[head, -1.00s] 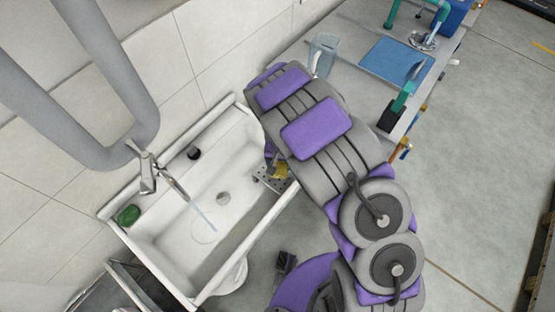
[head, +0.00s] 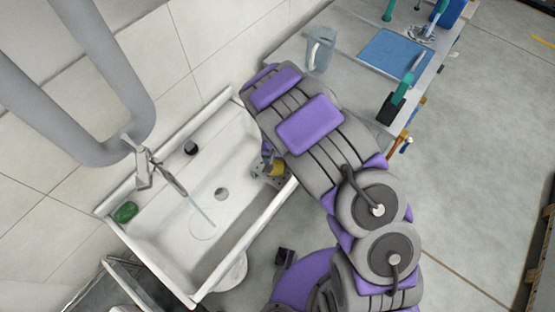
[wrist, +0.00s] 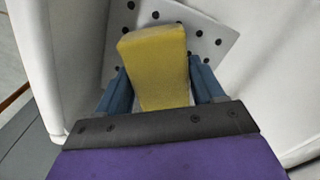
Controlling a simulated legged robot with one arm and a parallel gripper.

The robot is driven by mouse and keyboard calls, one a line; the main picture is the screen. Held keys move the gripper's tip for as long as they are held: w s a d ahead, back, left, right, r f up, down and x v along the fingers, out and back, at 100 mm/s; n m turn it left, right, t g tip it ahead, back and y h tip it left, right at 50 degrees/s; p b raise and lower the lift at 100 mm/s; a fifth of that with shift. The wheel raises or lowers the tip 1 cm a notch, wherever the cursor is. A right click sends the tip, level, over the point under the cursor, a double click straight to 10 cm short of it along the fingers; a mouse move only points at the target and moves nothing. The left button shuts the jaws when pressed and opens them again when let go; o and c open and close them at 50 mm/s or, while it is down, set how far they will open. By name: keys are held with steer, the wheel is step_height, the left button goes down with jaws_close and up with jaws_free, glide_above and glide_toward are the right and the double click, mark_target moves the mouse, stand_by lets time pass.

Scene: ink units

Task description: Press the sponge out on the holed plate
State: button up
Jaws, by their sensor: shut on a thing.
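My gripper (wrist: 160,88) is shut on the yellow sponge (wrist: 155,58), with a blue finger at each side of it in the wrist view. The sponge stands out past the fingertips, over the holed plate (wrist: 214,36), a pale plate with dark round holes. I cannot tell whether the sponge touches the plate. In the head view the sponge (head: 276,169) shows as a small yellow patch beside my arm, above the plate (head: 262,184) at the sink's right end. My arm hides most of the gripper there.
The white sink (head: 168,235) has a tap (head: 146,165) with a thin stream of water running into it. A counter to the right holds a clear jug (head: 320,50) and a blue mat (head: 396,56).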

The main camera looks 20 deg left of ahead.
steer(key=shift+a+f, duration=0.15)
steer(key=shift+a, duration=0.15)
steer(key=shift+d+f, duration=0.15)
steer(key=shift+d, duration=0.15)
steer(key=shift+a+f, duration=0.2)
steer(key=shift+f, duration=0.05)
steer(key=shift+d+f, duration=0.1)
steer(key=shift+f, duration=0.55)
stand_by(2.4)
steer(key=shift+r+p, duration=0.15)
steer(key=shift+p, duration=0.2)
steer(key=shift+r+p, duration=1.5)
steer(key=shift+r, duration=1.9)
